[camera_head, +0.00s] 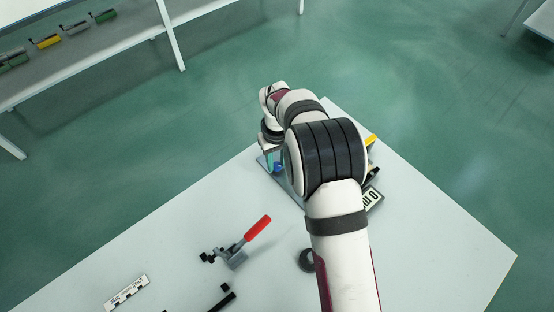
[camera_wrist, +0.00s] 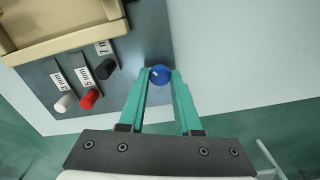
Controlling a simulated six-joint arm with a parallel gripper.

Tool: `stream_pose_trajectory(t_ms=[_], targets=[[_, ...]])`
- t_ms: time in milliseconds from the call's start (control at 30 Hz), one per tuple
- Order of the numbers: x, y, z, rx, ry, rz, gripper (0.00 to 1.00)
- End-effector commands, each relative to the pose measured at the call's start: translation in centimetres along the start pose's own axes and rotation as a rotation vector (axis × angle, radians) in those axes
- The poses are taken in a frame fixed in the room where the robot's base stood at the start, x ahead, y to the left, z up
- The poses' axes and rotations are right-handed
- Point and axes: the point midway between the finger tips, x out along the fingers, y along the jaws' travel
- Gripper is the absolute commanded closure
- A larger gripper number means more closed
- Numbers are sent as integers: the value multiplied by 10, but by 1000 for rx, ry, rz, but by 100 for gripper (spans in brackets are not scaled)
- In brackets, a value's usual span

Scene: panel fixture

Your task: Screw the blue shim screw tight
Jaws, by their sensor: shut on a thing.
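The blue shim screw (camera_wrist: 160,75) has a round blue head with a small pale mark and sits near the edge of the dark panel plate (camera_wrist: 150,30). My gripper (camera_wrist: 159,80) has teal fingers and is shut on the blue screw head at the fingertips. In the head view, the blue screw (camera_head: 278,168) shows as a small blue spot beside my gripper (camera_head: 268,160), and my arm covers much of the panel. The screw's shaft is hidden.
White (camera_wrist: 66,103), red (camera_wrist: 89,98) and black (camera_wrist: 105,68) knobs stand beside printed labels left of the blue screw. A beige block (camera_wrist: 60,25) lies behind them. A red-handled clamp (camera_head: 240,245) and dark parts lie on the white table (camera_head: 430,260).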

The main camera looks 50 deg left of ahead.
Motion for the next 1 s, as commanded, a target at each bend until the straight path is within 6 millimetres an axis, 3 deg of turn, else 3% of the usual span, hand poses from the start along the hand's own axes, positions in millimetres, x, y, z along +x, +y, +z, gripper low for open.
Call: stream_pose_trajectory(t_ms=[1000], targets=[[-1, 0, -2, 958, 6, -1, 100]])
